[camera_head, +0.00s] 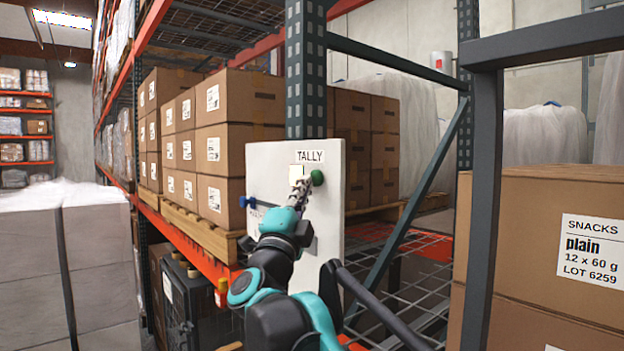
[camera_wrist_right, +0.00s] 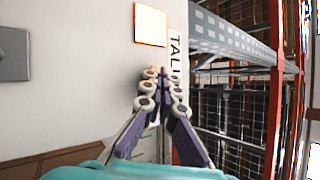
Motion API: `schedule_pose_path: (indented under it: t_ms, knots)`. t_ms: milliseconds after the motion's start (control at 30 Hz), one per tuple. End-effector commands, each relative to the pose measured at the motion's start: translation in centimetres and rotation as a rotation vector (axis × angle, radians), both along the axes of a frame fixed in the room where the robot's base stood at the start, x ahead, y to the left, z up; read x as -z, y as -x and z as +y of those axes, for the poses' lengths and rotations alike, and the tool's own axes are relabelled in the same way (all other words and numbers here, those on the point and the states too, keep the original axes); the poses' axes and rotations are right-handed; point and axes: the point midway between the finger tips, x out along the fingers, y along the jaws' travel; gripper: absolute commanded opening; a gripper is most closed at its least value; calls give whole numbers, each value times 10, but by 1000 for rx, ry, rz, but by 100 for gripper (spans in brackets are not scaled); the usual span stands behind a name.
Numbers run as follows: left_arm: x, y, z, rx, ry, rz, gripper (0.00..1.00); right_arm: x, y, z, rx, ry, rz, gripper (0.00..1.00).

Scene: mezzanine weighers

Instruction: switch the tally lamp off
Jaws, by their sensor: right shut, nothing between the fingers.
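A white panel (camera_head: 268,160) stands in front of a rack post, with a TALLY label (camera_head: 310,156) near its top. Below the label is a pale cream square lamp (camera_head: 295,171), which looks lit. It shows bright with an orange edge in the wrist view (camera_wrist_right: 150,24). A round green knob (camera_head: 317,177) sits just right of the lamp. My right gripper (camera_head: 301,187) is shut and empty, its fingertips in front of the panel by the lamp and knob; contact cannot be told. In the wrist view its fingertips (camera_wrist_right: 159,75) hide the knob. My left gripper is out of view.
A blue knob (camera_head: 247,201) is at the panel's left edge. A grey plate (camera_wrist_right: 14,54) shows in the wrist view. Stacked cartons (camera_head: 236,140) fill the rack behind. A dark upright frame (camera_head: 484,200) and a snacks carton (camera_head: 530,230) stand at the right.

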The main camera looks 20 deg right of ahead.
Motion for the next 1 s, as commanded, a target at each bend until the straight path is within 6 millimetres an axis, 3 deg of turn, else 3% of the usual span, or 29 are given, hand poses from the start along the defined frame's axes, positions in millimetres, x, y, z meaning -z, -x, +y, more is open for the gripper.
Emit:
schedule_pose_path:
  t_ms: [1000]
  knots:
    - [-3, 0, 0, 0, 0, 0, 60, 0, -3, -9, 1, 0, 0, 0]
